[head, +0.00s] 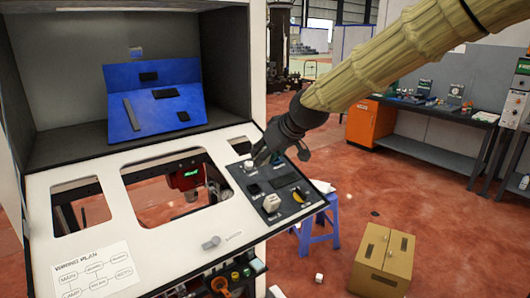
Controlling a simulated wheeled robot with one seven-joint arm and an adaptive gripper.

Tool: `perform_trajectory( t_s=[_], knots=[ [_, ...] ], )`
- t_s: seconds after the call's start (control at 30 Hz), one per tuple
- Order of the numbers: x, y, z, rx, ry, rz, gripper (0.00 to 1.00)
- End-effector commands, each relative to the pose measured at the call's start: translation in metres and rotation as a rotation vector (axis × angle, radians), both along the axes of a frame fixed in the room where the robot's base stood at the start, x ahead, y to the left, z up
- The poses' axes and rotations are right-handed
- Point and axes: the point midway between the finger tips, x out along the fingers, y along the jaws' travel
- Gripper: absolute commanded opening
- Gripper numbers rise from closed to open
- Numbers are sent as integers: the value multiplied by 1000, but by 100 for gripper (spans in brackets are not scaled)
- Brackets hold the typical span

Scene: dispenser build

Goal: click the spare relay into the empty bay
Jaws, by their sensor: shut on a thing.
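My gripper (268,157) reaches in from the upper right, its dark fingers pointing down at the top of a dark panel (262,221). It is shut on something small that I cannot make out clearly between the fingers. A small white block (249,164) shows just left of the fingertips; I cannot tell whether it is held or sits on the panel. Below it are dark square recesses, one at the left (253,189) and one nearer the middle (278,182). A larger off-white block (272,203) stands lower on the panel. I cannot tell which part is the spare relay.
The white console (100,232) has two cut-outs, a wiring plan sheet (96,273) and a grey knob (211,242). A yellow dial (298,195) is at the panel's right. A blue stool (318,226) and a cardboard box (385,262) stand on the red floor.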

Motion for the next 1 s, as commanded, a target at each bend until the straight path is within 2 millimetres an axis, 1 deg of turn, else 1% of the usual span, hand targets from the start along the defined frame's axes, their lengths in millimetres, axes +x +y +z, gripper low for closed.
perform_trajectory(
  t_s=[1.0],
  knots=[
    [21, 16, -68, -1, 1, 0, 10]
  ],
)
